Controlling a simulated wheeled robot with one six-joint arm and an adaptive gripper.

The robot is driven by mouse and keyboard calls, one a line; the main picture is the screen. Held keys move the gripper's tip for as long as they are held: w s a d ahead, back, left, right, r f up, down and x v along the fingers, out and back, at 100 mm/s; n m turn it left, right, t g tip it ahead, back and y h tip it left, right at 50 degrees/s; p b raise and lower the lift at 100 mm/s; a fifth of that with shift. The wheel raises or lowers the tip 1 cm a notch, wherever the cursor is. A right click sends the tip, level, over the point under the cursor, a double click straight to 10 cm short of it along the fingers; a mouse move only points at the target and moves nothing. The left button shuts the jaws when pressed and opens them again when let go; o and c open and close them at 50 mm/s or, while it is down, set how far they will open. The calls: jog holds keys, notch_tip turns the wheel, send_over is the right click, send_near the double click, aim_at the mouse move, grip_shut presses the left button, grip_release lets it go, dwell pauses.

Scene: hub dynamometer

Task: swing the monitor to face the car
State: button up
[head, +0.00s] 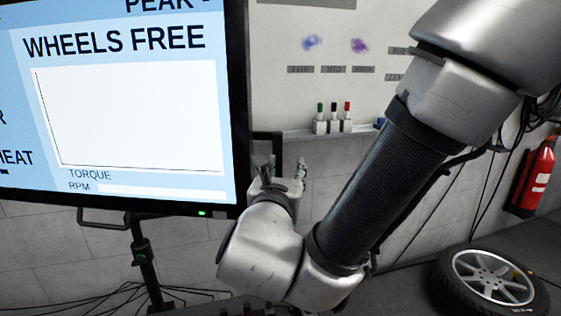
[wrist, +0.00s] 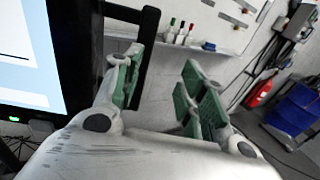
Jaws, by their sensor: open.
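The monitor (head: 120,100) fills the left of the head view, its lit screen reading "WHEELS FREE" over a blank graph. It stands on a black pole (head: 142,255). Its right edge also shows in the wrist view (wrist: 28,60). A black side handle (head: 279,146) sticks out from that edge. In the wrist view the handle (wrist: 147,50) runs down behind the left finger. My gripper (head: 286,168) is open beside the handle, its green-padded fingers (wrist: 163,65) apart. I cannot tell whether the left finger touches the bar. No car is in view.
A red extinguisher (head: 534,175) hangs at right, above a wheel (head: 490,278) on the floor. A blue cart (wrist: 295,110) stands at right. Cables trail along the floor.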

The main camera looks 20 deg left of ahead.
aim_at(277, 163)
jog(key=shift+s+a+f+n+y, duration=0.15)
jog(key=shift+a+n+y, duration=0.15)
jog(key=shift+a, duration=0.2)
jog(key=shift+s+a+f+n+y, duration=0.1)
jog(key=shift+s+a+n+y, duration=0.1)
jog(key=shift+a+y, duration=0.25)
jog(key=w, duration=0.3)
jog(key=w+a, duration=0.1)
jog(key=w, duration=0.3)
jog(key=shift+a, duration=0.15)
grip_shut()
